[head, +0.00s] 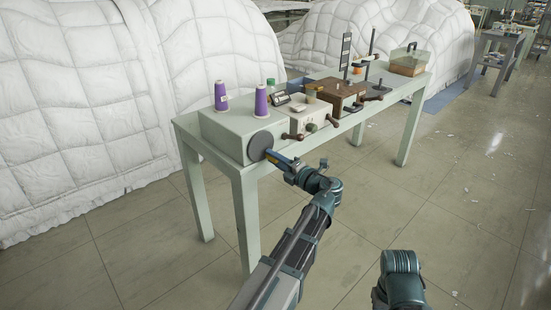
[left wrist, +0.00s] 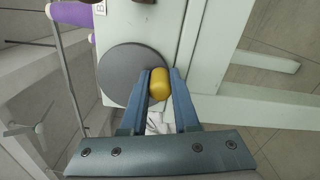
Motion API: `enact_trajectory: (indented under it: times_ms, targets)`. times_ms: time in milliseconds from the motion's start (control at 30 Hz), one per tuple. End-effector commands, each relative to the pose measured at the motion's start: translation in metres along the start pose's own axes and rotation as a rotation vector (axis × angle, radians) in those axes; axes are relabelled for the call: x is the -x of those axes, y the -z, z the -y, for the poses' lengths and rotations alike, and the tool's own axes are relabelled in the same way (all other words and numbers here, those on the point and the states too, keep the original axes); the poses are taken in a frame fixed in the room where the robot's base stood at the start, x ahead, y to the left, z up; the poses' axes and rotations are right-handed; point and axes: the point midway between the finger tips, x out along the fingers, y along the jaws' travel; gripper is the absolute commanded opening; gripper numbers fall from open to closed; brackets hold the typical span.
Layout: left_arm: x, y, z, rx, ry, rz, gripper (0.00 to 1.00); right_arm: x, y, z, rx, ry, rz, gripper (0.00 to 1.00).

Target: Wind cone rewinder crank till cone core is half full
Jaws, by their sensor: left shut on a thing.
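The pale grey-green rewinder box (head: 222,133) stands at the near left end of a long table. Two purple thread cones (head: 221,96) (head: 261,102) stand upright on its top. A dark grey crank disc (head: 260,145) is on its front side; it also shows in the left wrist view (left wrist: 122,75). My left gripper (head: 272,157) is at the disc's lower right edge. In the left wrist view its blue fingers are shut on a yellow crank knob (left wrist: 159,84). How full either cone is, I cannot tell. My right gripper is outside both views.
The table (head: 362,120) also bears a white box with dark-handled cranks (head: 312,118), a brown wooden box (head: 334,95) and a lidded case (head: 408,63). White quilted heaps (head: 85,95) rise behind it. The tiled floor (head: 440,165) to the right is mostly clear.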

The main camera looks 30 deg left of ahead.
Motion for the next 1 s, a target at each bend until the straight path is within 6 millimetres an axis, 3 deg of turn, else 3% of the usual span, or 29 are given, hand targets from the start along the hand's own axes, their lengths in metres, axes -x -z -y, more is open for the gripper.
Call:
enact_trajectory:
  times_ms: [733, 767, 900, 1000]
  targets:
    - [0.0002, 0.0027, 0.0013, -0.081, 0.001, 0.002, 0.0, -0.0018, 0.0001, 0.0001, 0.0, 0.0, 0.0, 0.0]
    - [0.0002, 0.0027, 0.0013, -0.081, 0.001, 0.002, 0.31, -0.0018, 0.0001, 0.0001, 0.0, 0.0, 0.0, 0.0]
    - [0.0002, 0.0029, 0.0012, -0.081, 0.0, 0.001, 0.56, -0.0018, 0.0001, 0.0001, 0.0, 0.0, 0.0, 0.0]
    - [0.0001, 0.003, 0.0011, -0.081, 0.0, 0.001, 0.59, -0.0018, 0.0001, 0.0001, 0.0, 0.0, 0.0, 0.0]
